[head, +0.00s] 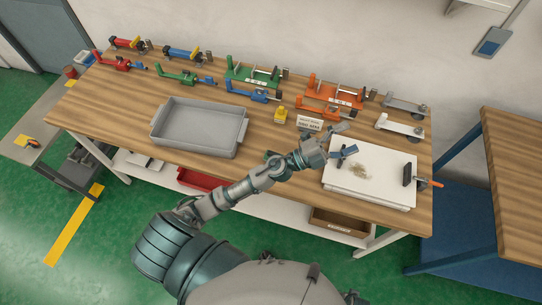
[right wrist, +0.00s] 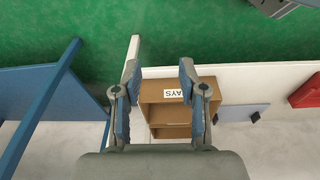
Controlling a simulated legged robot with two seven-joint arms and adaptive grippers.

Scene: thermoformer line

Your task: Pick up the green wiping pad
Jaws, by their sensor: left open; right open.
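A small dark green patch (head: 269,154) shows on the wooden table beside my left forearm in the head view. It may be the wiping pad, but my arm covers most of it and its shape cannot be told. My left gripper (head: 350,140) is open and empty, to the right of that patch, over the far left corner of a white board. My right gripper (right wrist: 159,72) is open in the right wrist view, with nothing between its fingers. It points toward a brown box below, away from the tabletop things.
The white board (head: 340,184) bears brown crumbs (head: 360,171) and a black tool with an orange handle (head: 408,175). A grey tray (head: 198,148) stands left. Several coloured clamp fixtures (head: 255,72) line the back, with a yellow block (head: 280,115) and a sign (head: 309,122) before them.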

